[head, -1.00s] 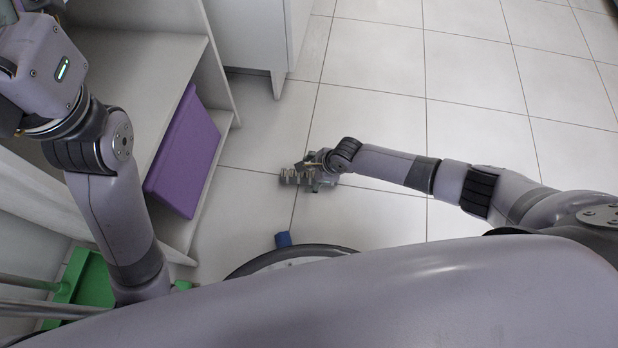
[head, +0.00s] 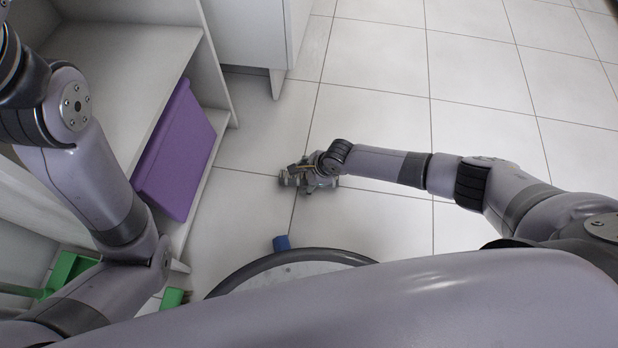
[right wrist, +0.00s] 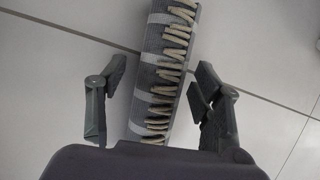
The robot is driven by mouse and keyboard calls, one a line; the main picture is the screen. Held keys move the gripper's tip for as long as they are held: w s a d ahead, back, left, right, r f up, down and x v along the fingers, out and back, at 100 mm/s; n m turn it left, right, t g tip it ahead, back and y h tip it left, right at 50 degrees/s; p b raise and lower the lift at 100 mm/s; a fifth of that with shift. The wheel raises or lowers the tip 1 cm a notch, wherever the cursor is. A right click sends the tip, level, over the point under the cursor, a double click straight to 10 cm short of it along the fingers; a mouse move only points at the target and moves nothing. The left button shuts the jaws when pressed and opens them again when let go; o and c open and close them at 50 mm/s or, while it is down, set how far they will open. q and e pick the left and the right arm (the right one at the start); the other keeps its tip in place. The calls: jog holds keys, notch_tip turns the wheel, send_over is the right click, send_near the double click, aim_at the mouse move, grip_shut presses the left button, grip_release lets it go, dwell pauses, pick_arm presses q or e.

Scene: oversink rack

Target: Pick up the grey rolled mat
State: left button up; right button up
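The grey rolled mat (right wrist: 156,82) shows in the right wrist view as a grey and light-banded roll with a tan fringe along it. It runs from the top edge down until my wrist housing hides it. My right gripper (right wrist: 155,108) is open, with one finger on each side of the roll and gaps between. In the head view my right gripper (head: 304,178) is low over the tiled floor; I cannot clearly tell the mat from the gripper there. My left arm is at the left of the head view, but its gripper is out of frame.
A purple bin (head: 178,155) stands in the white shelf unit (head: 205,88) at the left. A small blue object (head: 281,243) shows beside a dark curved rim (head: 300,256). Green items (head: 68,270) are at the lower left. The tiled floor at the right is clear.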

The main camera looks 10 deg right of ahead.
jog(key=c, duration=1)
jog(key=shift+c, duration=0.2)
